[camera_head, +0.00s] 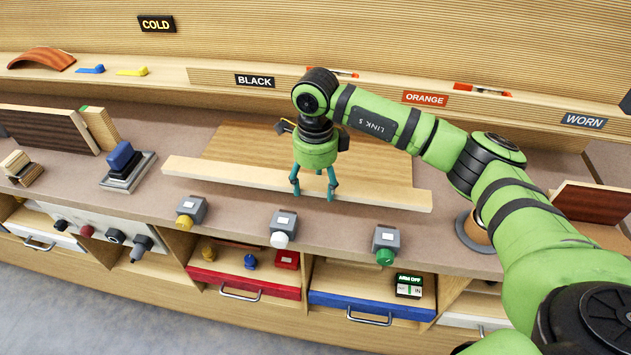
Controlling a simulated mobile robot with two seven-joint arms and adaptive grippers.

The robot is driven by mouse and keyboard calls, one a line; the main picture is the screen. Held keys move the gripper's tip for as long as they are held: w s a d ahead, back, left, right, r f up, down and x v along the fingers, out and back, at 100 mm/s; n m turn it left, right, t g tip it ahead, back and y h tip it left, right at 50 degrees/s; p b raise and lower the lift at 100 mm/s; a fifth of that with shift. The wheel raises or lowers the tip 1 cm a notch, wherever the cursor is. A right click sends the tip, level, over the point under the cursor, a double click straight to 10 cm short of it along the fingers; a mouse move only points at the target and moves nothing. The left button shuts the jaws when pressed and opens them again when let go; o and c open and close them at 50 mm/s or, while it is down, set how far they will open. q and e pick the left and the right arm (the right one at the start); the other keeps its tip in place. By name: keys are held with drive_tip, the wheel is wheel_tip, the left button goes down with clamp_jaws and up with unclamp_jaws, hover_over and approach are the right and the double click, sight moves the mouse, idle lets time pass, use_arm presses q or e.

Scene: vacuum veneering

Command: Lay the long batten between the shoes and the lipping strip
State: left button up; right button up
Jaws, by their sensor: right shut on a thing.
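The long pale batten (220,175) runs left to right across the bench, in front of a brown veneered panel (370,160). My right gripper (313,190) points down at the middle of the batten and is shut on it. Three grey shoes stand in front of the batten near the bench's front edge: one with a yellow knob (191,209), one with a white knob (283,227) and one with a green knob (385,243). A gap shows between them and the batten. I cannot make out a separate lipping strip behind the batten. My left gripper is not in view.
A blue-topped block on a grey plate (125,185) stands left of the batten. Dark boards lean at the far left (45,128) and far right (590,203). A shelf with labels runs along the back. Red (243,283) and blue (365,306) drawers are below.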

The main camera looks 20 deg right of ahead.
drive_tip(key=shift+f+b, duration=0.5)
drive_tip(key=shift+f, duration=0.25)
drive_tip(key=shift+f+b, duration=1)
drive_tip(key=shift+f, duration=0.2)
drive_tip(key=shift+f+b, duration=0.5)
drive_tip(key=shift+f, duration=0.05)
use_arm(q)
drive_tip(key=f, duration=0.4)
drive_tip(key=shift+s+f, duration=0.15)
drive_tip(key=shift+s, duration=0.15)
use_arm(e)
drive_tip(key=o, duration=1.4)
drive_tip(key=shift+c, duration=0.2)
drive_tip(key=shift+s, duration=0.1)
